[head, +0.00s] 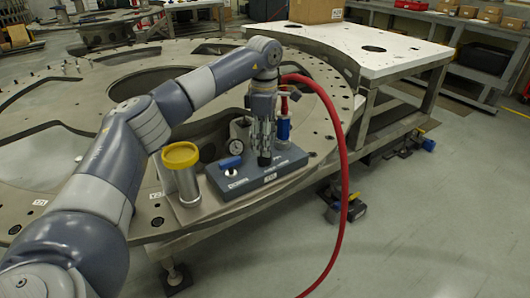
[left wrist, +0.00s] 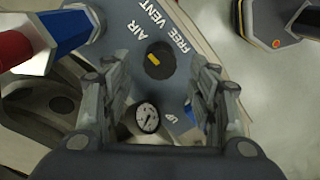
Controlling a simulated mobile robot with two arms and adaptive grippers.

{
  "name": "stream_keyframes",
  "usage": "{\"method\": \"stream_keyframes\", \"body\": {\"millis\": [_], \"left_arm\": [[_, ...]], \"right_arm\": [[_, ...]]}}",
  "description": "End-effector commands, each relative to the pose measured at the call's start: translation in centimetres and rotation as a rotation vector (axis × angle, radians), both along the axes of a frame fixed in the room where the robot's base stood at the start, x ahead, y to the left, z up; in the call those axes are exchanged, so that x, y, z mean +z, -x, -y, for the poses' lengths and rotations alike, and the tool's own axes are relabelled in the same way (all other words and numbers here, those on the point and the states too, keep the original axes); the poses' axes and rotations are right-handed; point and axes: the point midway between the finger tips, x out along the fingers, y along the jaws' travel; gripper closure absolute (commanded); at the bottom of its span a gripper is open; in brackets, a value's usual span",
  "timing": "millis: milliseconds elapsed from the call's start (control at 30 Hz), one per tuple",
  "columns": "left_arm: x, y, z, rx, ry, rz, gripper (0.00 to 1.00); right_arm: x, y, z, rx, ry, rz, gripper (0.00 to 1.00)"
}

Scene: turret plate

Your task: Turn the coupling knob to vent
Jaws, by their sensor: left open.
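The coupling knob (left wrist: 165,68) is a dark round knob with a yellow mark, on a grey-blue panel box (head: 262,183) printed AIR, FREE and VENT. In the left wrist view the yellow mark lies on the knob's left part; I cannot tell which label it points to. My left gripper (head: 264,152) points down over the box in the head view and hides most of the knob. In the left wrist view my left gripper (left wrist: 160,80) is open, its fingers on either side of the knob with gaps. My right gripper is out of view.
A pressure gauge (head: 236,147), a blue lever (head: 230,162) and a blue fitting (head: 283,128) with a red hose (head: 340,138) crowd the box. A yellow-topped cylinder (head: 186,185) stands left.

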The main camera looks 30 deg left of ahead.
Motion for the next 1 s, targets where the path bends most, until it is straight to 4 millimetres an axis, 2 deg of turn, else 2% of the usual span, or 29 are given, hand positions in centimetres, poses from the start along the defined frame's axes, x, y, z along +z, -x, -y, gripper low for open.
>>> {"method": "stream_keyframes", "body": {"millis": [100,300,633,667,833,867,1000], "left_arm": [[-2.1,0.1,0.0,0.001,0.001,-0.002,0.46],[-4.2,0.0,0.0,0.0,0.001,-0.001,0.46],[-4.6,0.0,0.1,0.001,0.001,0.002,0.46],[-4.6,0.0,0.1,0.001,0.001,0.002,0.48],[-4.6,0.0,0.1,0.001,0.001,0.002,0.86],[-4.6,0.0,0.1,0.001,0.001,0.002,0.9],[-4.6,0.0,0.1,0.0,0.002,0.001,0.9]], "right_arm": [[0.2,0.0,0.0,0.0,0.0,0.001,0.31],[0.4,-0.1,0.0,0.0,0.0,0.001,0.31],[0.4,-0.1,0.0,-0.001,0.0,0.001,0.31],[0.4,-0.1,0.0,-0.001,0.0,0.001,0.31],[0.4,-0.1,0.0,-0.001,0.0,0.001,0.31],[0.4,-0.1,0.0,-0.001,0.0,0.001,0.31],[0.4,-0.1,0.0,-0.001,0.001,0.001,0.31]]}}
